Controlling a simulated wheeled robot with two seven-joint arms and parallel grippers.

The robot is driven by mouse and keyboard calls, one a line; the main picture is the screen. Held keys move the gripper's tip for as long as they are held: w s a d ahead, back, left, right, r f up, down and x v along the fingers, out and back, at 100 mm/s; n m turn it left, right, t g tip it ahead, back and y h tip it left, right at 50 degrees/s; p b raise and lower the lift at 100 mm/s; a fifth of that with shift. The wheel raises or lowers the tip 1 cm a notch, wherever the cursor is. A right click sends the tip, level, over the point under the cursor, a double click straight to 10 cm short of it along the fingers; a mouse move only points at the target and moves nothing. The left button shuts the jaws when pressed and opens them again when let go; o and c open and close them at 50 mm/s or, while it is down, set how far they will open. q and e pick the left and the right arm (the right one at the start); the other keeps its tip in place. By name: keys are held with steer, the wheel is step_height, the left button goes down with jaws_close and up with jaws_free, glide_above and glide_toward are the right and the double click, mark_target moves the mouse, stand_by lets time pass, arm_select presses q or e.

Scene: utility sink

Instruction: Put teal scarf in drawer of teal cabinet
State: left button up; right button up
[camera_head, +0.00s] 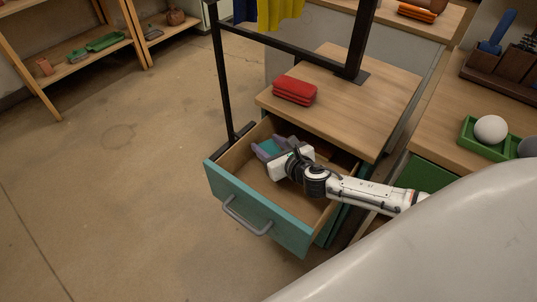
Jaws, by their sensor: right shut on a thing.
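The teal cabinet's drawer (262,207) is pulled open, with a teal front, a grey handle and a bare wooden floor. My right gripper (268,149) is inside the open drawer, toward its back left, with its arm coming in from the right. The teal scarf (270,147) shows as a small teal patch between the purple-grey fingers, and the gripper is shut on it. Most of the scarf is hidden by the gripper. I cannot tell whether it touches the drawer floor. My left gripper is not in view.
A folded red cloth stack (295,90) lies on the wooden cabinet top (345,110). A black metal rack (222,80) stands beside the drawer, with a yellow cloth (277,12) hanging on it. A green tray (484,146) holds balls at the right. The floor at left is clear.

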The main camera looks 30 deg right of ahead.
mark_target(268, 152)
step_height(268, 152, down, 3)
steer(key=shift+f+b, duration=0.1)
steer(key=shift+b, duration=0.6)
steer(key=shift+f, duration=0.1)
steer(key=o, duration=0.6)
steer(key=shift+f, duration=0.1)
steer(key=o, duration=0.5)
